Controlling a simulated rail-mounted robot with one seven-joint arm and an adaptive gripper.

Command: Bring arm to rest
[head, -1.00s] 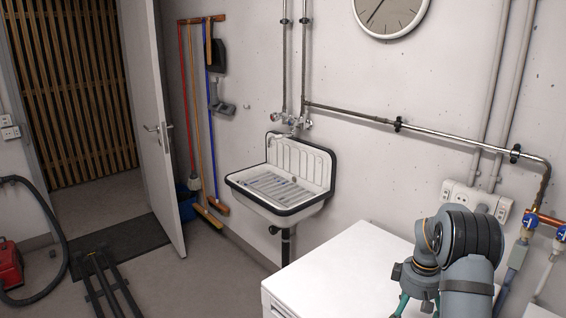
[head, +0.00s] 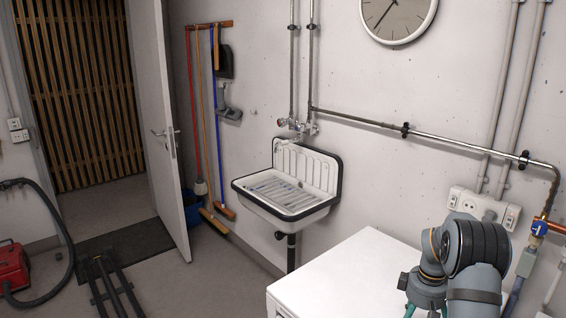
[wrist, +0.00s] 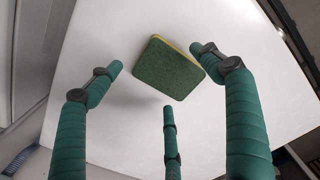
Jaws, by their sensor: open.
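My gripper (wrist: 165,85) has several green fingers, which show spread apart in the wrist view. A sponge (wrist: 168,70), green with a yellow layer, shows beyond the fingertips against a white surface (wrist: 240,40). I see a gap around it and no finger closed on it; one fingertip overlaps its right edge in the picture. In the head view my gripper (head: 424,305) is at the bottom right, partly cut off by the frame, over the white machine top (head: 345,270). The sponge is not visible in the head view.
A wall sink (head: 290,190) hangs beyond the machine. Pipes (head: 440,135) and a socket strip (head: 482,205) are on the wall near my arm. A door (head: 155,130) stands open at the left, with brooms (head: 213,130) beside it. A red vacuum (head: 12,267) is on the floor.

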